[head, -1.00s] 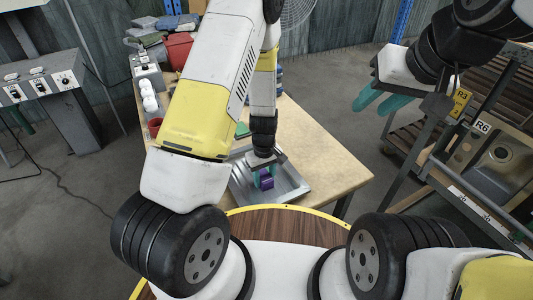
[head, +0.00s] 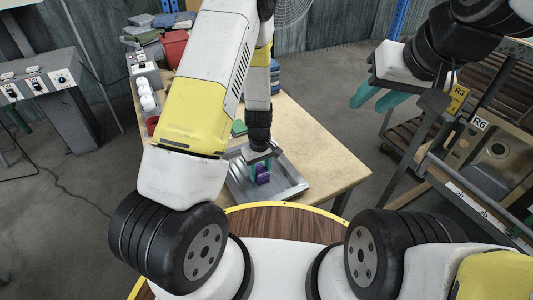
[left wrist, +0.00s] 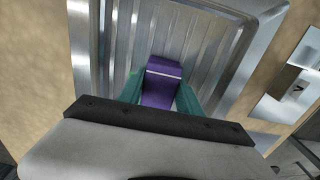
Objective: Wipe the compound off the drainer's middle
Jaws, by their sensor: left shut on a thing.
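The metal drainer (head: 291,184) lies on the table, a shallow tray with raised rims and long grooves in the left wrist view (left wrist: 201,42). My left gripper (head: 261,171) is over its middle, teal fingers shut on a purple block-like wiper (head: 263,178) with a pale stripe. The wiper (left wrist: 160,84) is between the fingers in the left wrist view; its underside is hidden, so I cannot tell whether it touches the drainer. I cannot make out any compound on the visible grooves. My right gripper (head: 377,97) is empty, its teal fingers apart, off to the right away from the table.
The wooden tabletop (head: 318,150) is bare right of the drainer. A green block (head: 239,128), a red bin (head: 174,48) and white round items (head: 147,98) stand farther back and left. A rack with a sink (head: 500,152) stands at the right.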

